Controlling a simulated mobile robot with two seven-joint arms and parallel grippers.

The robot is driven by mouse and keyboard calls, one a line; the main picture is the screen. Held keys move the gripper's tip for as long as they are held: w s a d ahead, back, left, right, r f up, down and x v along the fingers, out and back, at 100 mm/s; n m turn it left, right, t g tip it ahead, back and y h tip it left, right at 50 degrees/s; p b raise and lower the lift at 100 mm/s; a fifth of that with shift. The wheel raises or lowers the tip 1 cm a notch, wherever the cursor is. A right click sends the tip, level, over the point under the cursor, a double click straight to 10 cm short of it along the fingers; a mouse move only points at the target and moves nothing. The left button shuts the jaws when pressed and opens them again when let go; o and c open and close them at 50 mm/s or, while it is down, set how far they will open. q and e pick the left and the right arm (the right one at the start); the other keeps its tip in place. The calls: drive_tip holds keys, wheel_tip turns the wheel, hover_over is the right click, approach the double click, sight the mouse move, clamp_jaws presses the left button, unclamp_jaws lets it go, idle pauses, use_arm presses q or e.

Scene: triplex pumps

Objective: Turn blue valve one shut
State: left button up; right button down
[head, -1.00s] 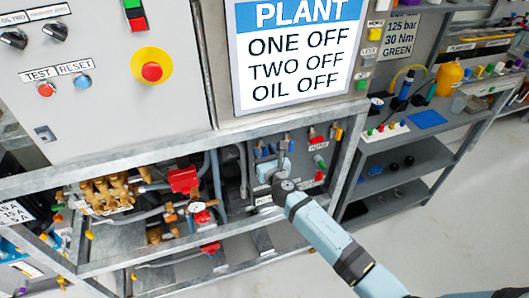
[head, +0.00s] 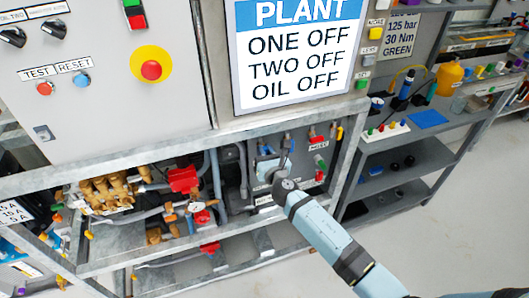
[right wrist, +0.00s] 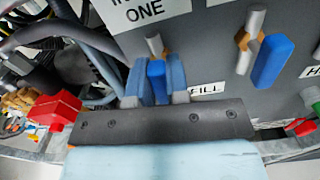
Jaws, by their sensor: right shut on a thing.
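A blue valve handle (right wrist: 157,82) sits between the two pale blue fingers of my right gripper (right wrist: 156,84) in the right wrist view. The fingers are shut on it from both sides. Its metal stub and brass part (right wrist: 154,46) show just above, below a label ending in "ONE" (right wrist: 150,10). The handle looks about upright in this view. In the head view my right gripper (head: 268,168) reaches into the frame at the grey valve panel, and it and the wrist largely hide the handle. My left gripper is not in view.
A second blue handle (right wrist: 271,61) stands to the right, close to my gripper. A red valve part (right wrist: 55,110) and hoses lie to the left. The frame's top rail (head: 250,128) runs above my arm. Shelves (head: 405,165) stand to the right; open floor lies below.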

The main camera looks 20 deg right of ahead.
drive_tip(key=m+b, duration=0.1)
drive_tip(key=m, duration=0.1)
drive_tip(key=shift+f+m, duration=0.15)
drive_tip(key=shift+m, duration=0.15)
drive_tip(key=m+b, duration=0.1)
drive_tip(key=m, duration=0.1)
drive_tip(key=shift+d+m, duration=0.1)
drive_tip(key=shift+m, duration=0.3)
drive_tip(key=m+b, duration=0.1)
drive_tip(key=m, duration=0.2)
drive_tip(key=shift+m, duration=0.3)
drive_tip(key=m, duration=0.2)
drive_tip(key=shift+d+f+m+b, duration=0.1)
drive_tip(key=shift+m+b, duration=0.2)
drive_tip(key=shift+m, duration=1.2)
drive_tip(key=shift+m+b, duration=0.3)
drive_tip(key=shift+m, duration=1)
